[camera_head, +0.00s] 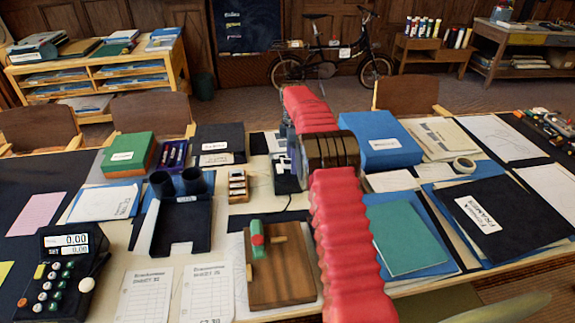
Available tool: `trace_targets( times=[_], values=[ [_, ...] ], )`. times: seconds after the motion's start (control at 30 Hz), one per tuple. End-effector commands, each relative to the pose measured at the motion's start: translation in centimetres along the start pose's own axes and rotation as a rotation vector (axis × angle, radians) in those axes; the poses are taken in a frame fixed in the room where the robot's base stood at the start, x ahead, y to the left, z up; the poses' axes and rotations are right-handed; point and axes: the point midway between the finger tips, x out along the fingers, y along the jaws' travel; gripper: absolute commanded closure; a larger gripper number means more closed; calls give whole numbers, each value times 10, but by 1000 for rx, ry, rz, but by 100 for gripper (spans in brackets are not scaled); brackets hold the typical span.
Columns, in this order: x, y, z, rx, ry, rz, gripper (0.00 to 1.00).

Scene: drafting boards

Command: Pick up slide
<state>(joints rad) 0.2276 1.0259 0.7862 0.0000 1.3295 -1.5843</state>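I cannot tell for certain which object is the slide. A small green and red piece (257,238) with pale wooden pegs sits on a brown wooden board (285,284) at the front middle of the table. My red ribbed arm rises from the bottom edge, just right of that board, past a black ringed joint. It hides a strip of the table behind it. I cannot make out my gripper's fingers in this view.
Left of the arm are a calculator-like device (62,272), a black tray (181,226), two printed sheets (146,296) and a green box (129,152). Right of it are a blue box (379,140), a teal folder (405,238) and a black folder (510,212). The table is crowded.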

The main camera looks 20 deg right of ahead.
Motion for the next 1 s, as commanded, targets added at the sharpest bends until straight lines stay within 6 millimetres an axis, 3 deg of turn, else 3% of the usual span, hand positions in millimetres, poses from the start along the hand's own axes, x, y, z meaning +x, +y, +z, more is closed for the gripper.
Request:
trace_targets(
  times=[0.43,1.0],
  values=[
    [0,0,0,0,0,0,34],
    [0,0,0,0,0,0,74]
  ],
)
